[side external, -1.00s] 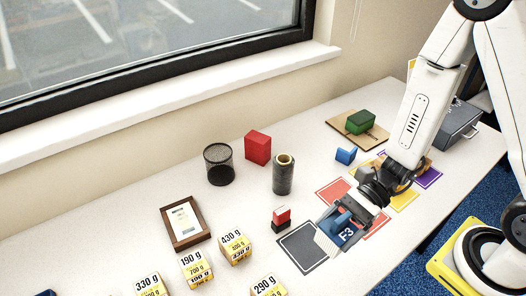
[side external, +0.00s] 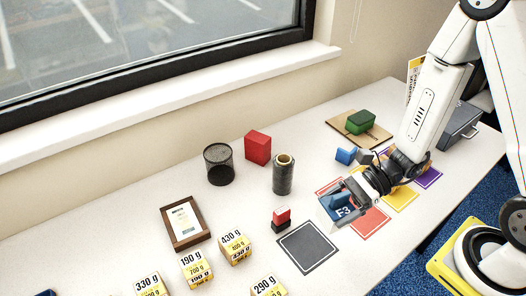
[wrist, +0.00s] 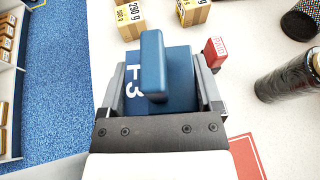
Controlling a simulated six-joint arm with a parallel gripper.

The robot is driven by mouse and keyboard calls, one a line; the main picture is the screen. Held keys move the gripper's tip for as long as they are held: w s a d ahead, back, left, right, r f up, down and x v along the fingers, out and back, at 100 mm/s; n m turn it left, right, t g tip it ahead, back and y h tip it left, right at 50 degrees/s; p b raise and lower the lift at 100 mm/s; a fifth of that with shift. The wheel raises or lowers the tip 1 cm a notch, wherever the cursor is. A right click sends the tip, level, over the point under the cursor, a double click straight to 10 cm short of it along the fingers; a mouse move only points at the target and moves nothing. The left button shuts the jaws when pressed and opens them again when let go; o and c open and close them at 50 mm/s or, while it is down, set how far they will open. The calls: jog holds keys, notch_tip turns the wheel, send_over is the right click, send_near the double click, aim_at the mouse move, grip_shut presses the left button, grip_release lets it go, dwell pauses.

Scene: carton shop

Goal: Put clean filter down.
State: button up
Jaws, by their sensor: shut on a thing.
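My gripper (side external: 340,208) is shut on a blue piece marked F3 (side external: 336,208), with a raised blue bar on top. In the wrist view the F3 piece (wrist: 178,97) sits between the two jaws of my gripper (wrist: 164,85). In the side view it covers part of a red square (side external: 368,222); whether it touches the surface I cannot tell. A dark grey square (side external: 307,248) lies bare to the lower left. No label on the piece says whether it is the clean filter.
A red-and-black stamp (side external: 281,216) stands close left of the gripper. A dark roll (side external: 283,176), mesh cup (side external: 219,166) and red block (side external: 257,148) stand behind. A small blue object (side external: 345,156) is near the arm. Yellow (side external: 400,198) and purple (side external: 430,178) squares lie right.

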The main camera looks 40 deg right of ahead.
jog(key=w+d+f+m+t+h, duration=0.1)
jog(key=w+d+m+t+h, duration=0.2)
jog(key=d, duration=1.1)
jog(key=w+m+t, duration=0.3)
jog(key=m, duration=0.1)
jog(key=shift+w+t+h, duration=0.2)
jog(key=shift+t+h, duration=0.2)
jog(key=shift+f, duration=0.15)
jog(key=shift+f, duration=1.95)
jog(key=shift+f, duration=0.1)
jog(key=shift+f, duration=1.9)
jog(key=shift+f, duration=0.1)
jog(key=o, duration=1)
